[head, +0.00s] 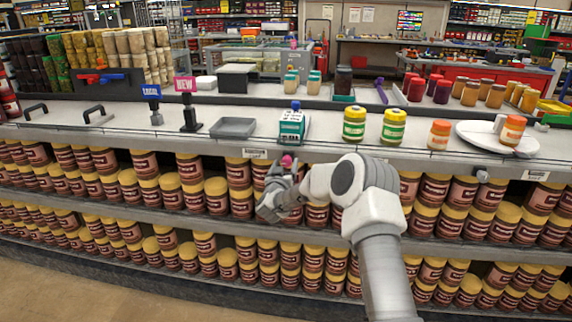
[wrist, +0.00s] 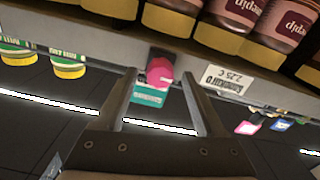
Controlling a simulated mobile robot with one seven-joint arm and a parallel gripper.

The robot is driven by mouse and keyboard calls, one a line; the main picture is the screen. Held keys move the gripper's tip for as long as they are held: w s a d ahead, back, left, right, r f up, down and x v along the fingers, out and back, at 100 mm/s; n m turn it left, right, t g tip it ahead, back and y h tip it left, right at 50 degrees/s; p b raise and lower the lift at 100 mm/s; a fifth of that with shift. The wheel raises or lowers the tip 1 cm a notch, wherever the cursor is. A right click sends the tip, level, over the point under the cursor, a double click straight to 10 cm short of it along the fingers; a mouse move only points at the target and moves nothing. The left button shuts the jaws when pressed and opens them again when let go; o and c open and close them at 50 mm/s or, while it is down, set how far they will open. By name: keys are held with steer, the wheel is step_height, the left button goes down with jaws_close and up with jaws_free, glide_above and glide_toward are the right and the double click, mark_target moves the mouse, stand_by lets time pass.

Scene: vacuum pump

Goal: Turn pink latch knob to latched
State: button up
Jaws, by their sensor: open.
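The pink latch knob (head: 287,160) sits at the front edge of the white shelf, just below the teal-and-white box. In the wrist view the round pink knob (wrist: 160,71) shows between the fingertips, on a dark mount against the shelf edge. My gripper (wrist: 160,76) is open, with one finger on each side of the knob. I cannot tell whether either finger touches it. In the head view my gripper (head: 277,186) is at the shelf front near the knob, and my arm hides part of the jars behind it. The latch's marking is too small to read.
The teal-and-white box (head: 292,126) stands on the shelf behind the knob. Two yellow-green jars (head: 354,124) stand to its right and a grey tray (head: 233,128) to its left. Rows of brown jars (head: 217,196) fill the shelves below. A price label (wrist: 230,80) is beside the knob.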

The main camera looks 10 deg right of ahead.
steer(key=shift+w+d, duration=0.25)
steer(key=shift+w, duration=0.45)
jaws_close()
